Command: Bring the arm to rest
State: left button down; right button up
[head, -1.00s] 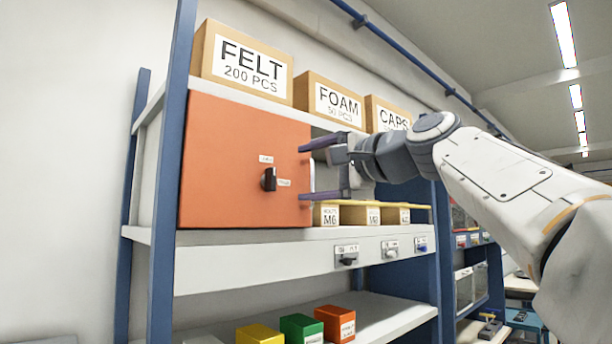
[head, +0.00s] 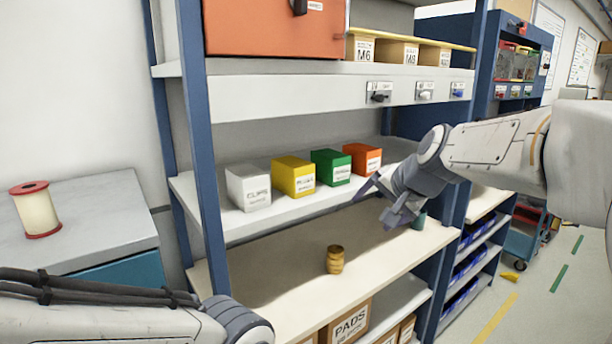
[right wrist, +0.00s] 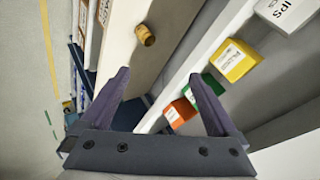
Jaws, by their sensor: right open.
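My right gripper (head: 376,206) is open and empty. It hangs in front of the blue-posted shelving, pointing down and to the left, just right of the coloured boxes and above the lower cream board. In the right wrist view its two fingers (right wrist: 151,75) stand apart with nothing between them. My left arm (head: 110,315) shows along the bottom left of the head view; its gripper is out of the picture.
Boxes in white (head: 248,187), yellow (head: 294,177), green (head: 330,167) and orange (head: 362,159) line the middle shelf. A brown jar (head: 335,260) stands on the board below. An orange cabinet (head: 260,28) is above. A spool (head: 35,210) stands at left.

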jog(key=s+d+f+n+g+h, duration=0.1)
jog(key=s+d+f+n+g, duration=0.2)
jog(key=s+f, duration=0.8)
jog(key=s+d+f+n+g+h, duration=0.1)
jog(key=s+f+n+g+h, duration=0.3)
jog(key=s+f, duration=0.7)
jog(key=s+a+r+n+g+y, duration=0.1)
jog(key=s+a+r+n+y, duration=0.2)
jog(key=s+a+n, duration=0.4)
jog(key=s+a+r, duration=0.1)
jog(key=s+a, duration=0.4)
jog(key=a, duration=0.1)
jog(key=shift+a+n+g, duration=0.25)
jog(key=shift+n+g, duration=0.05)
jog(key=shift+n, duration=0.1)
